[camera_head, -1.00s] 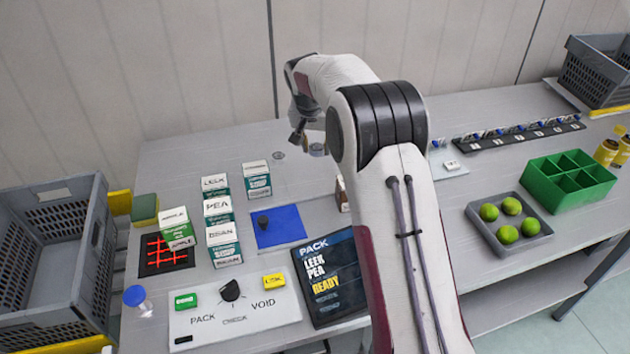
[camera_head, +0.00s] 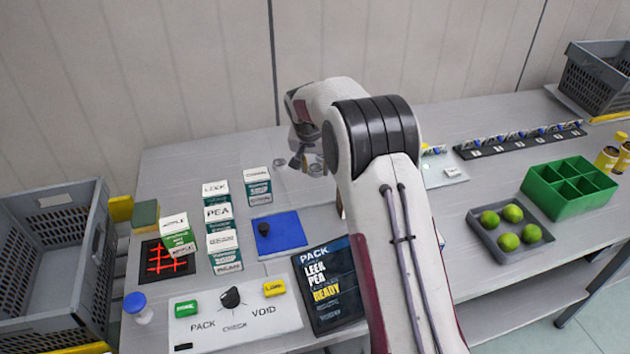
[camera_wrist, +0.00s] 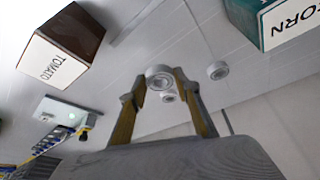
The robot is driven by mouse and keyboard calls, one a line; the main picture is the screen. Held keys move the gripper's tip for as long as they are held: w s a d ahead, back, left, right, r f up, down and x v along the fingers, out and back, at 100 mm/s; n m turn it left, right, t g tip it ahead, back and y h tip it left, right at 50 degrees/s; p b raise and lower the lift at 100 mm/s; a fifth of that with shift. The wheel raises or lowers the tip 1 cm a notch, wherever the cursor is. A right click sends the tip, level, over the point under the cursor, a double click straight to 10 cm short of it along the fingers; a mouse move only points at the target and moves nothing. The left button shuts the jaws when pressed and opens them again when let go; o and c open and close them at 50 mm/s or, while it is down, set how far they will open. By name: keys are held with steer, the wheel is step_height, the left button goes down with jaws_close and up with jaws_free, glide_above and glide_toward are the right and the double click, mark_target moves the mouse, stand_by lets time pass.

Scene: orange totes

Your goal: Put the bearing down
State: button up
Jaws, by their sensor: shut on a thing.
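In the wrist view, my gripper (camera_wrist: 161,84) is shut on a grey metal ring-shaped bearing (camera_wrist: 158,76), held at the fingertips. In the head view, my gripper (camera_head: 302,162) points down over the back middle of the table (camera_head: 190,150), low near the surface. My arm hides part of that area. I cannot tell whether the held bearing touches the table.
A tomato box (camera_wrist: 62,45) and a corn box (camera_wrist: 275,22) flank the gripper in the wrist view. Several labelled boxes (camera_head: 218,213) and a blue mat (camera_head: 280,232) lie left of my arm. A tray of limes (camera_head: 509,228) and a green divided bin (camera_head: 568,187) are to the right.

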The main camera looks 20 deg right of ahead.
mark_target(314, 177)
steer(key=shift+f, duration=0.1)
steer(key=shift+f, duration=2.5)
steer(key=shift+f, duration=0.15)
steer(key=o, duration=1.1)
steer(key=shift+o, duration=0.2)
steer(key=v, duration=1.2)
steer(key=shift+r, duration=0.2)
